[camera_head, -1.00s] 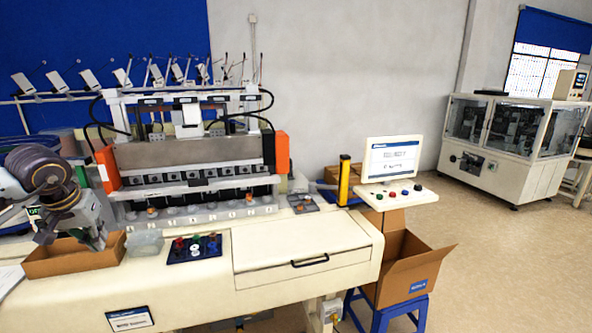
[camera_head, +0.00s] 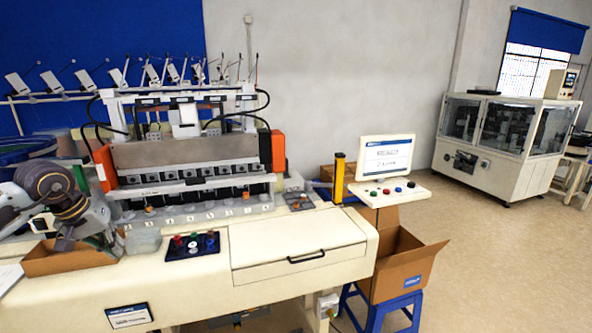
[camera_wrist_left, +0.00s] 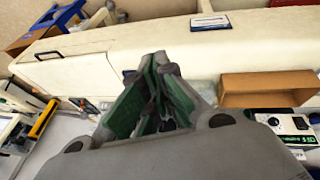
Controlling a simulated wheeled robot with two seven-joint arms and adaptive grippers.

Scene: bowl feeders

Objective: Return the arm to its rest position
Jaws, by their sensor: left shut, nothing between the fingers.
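My left arm comes in from the left edge of the head view, and its gripper (camera_head: 112,246) hangs over the right end of a small open cardboard box on the machine bench. In the left wrist view the gripper (camera_wrist_left: 158,62) has its green-padded fingers brought together with nothing between them. The bench front lies beyond the fingertips there. My right arm and gripper are not in view.
The small cardboard box (camera_head: 70,262) and a clear tray (camera_head: 143,241) stand near the left gripper. A button panel (camera_head: 192,246) lies to their right. The machine (camera_head: 187,155) rises behind. A larger open box (camera_head: 400,275) sits on a blue stool (camera_head: 375,308).

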